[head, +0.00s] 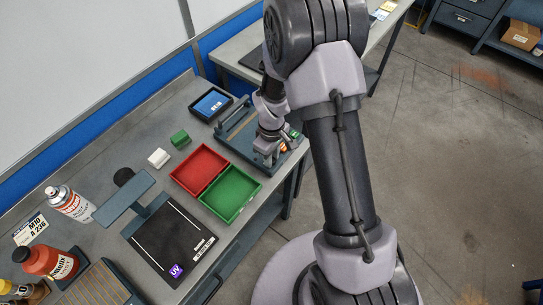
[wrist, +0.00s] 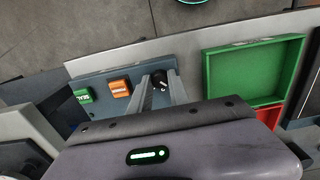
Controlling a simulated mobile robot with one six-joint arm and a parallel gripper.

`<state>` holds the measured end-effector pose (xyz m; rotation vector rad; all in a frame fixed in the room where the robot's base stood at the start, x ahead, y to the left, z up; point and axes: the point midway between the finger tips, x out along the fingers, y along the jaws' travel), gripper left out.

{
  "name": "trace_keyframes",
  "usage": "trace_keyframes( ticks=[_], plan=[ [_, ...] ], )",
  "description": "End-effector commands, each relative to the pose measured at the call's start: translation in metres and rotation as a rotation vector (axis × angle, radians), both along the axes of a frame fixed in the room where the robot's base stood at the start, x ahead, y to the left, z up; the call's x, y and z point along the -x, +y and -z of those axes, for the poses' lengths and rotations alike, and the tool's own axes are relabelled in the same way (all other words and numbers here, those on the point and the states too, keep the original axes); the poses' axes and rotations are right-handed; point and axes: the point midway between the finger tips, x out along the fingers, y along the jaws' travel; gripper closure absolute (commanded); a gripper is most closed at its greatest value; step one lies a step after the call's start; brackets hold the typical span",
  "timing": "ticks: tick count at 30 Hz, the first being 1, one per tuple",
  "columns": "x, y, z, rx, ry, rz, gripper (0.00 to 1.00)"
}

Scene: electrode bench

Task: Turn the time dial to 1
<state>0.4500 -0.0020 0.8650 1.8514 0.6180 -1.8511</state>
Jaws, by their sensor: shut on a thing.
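The time dial (wrist: 161,85) is a small black knob with a white mark, set on the blue-grey front panel of a bench device (wrist: 142,75). In the wrist view my gripper (wrist: 162,78) has its two grey fingers on either side of the knob, shut on it. The mark's exact setting is too small to read. In the head view my gripper (head: 268,150) is at the front of the device, and the arm hides the dial there.
A green tray (head: 232,192) and a red tray (head: 199,170) stand beside the device. A tablet (head: 212,105) lies behind it. A white block (head: 158,158) and a green block (head: 180,138) are on the bench. A black UV plate (head: 168,245) is nearer. The bench's front edge is close.

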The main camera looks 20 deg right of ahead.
Motion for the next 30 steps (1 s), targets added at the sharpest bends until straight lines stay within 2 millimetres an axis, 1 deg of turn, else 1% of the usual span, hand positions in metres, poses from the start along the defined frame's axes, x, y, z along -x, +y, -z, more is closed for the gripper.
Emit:
trace_keyframes(
  ticks=[7, 8, 10, 11, 19, 22, 23, 26, 29, 30],
  plan=[
    [0.000, 0.000, 0.000, 0.000, 0.000, -0.001, 1.00],
    [0.000, 0.000, 0.000, 0.000, 0.000, 0.000, 0.72],
    [0.000, 0.000, 0.000, 0.000, 0.000, 0.000, 0.58],
    [0.000, 0.000, 0.000, 0.000, 0.000, 0.000, 0.56],
    [0.000, 0.000, 0.000, 0.000, 0.000, 0.001, 0.56],
    [0.000, 0.000, -0.008, 0.000, -0.001, 0.001, 0.56],
    [-0.001, 0.000, -0.012, 0.000, -0.001, 0.001, 0.56],
    [-0.001, 0.000, -0.035, 0.000, -0.004, 0.002, 0.56],
    [-0.001, 0.000, -0.067, 0.000, -0.004, 0.001, 0.56],
    [-0.001, 0.000, -0.081, 0.000, -0.005, 0.000, 0.56]
  ],
)
